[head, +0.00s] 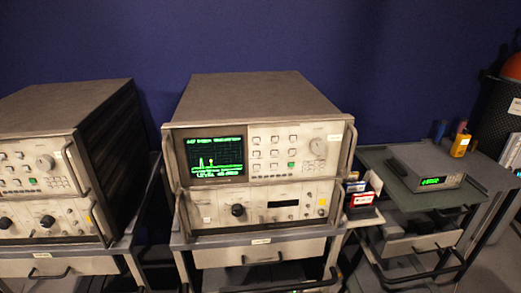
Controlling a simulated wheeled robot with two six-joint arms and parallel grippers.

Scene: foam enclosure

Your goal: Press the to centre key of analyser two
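A grey analyser (262,98) stands on a cart in the middle. Its lit screen (214,172) shows a green trace with peaks and green text. Right of the screen is a block of small pale keys (274,139), one of them green (292,165), with a round knob (318,147) further right. The key labels are too small to read. A second analyser (65,103) stands at the left, partly cut off by the picture edge. I cannot read which one is analyser two. Neither of my grippers is in view.
Metal handles (349,150) stick out at the front sides of the middle analyser. A card holder (362,217) juts out at its right. A side table (408,172) holds a small meter (427,170) with a green display. Drawers sit below both analysers.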

